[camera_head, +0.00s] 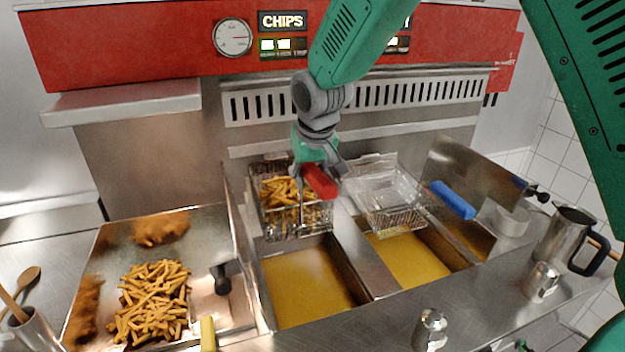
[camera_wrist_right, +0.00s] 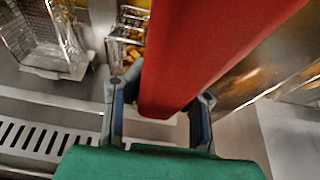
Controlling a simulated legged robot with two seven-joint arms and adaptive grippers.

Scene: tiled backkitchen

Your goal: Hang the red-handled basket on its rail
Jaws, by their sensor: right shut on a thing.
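The red-handled basket (camera_head: 297,222) is a wire basket full of chips at the back of the left oil vat (camera_head: 305,285). Its red handle (camera_head: 321,182) points toward the front. My right gripper (camera_head: 318,170) reaches down from above and is shut on the red handle. In the right wrist view the handle (camera_wrist_right: 205,50) runs between the fingers, and part of the basket (camera_wrist_right: 128,35) shows beyond. The rail (camera_head: 262,149) is a metal strip along the fryer's back, right behind the basket. I cannot tell whether the basket touches it. My left gripper is out of view.
An empty basket (camera_head: 392,212) with a blue handle (camera_head: 453,200) is at the back of the right vat (camera_head: 415,262). A tray (camera_head: 225,235) with loose chips (camera_head: 152,305) lies left. A metal jug (camera_head: 560,238) and shakers (camera_head: 430,328) stand on the right and front counter.

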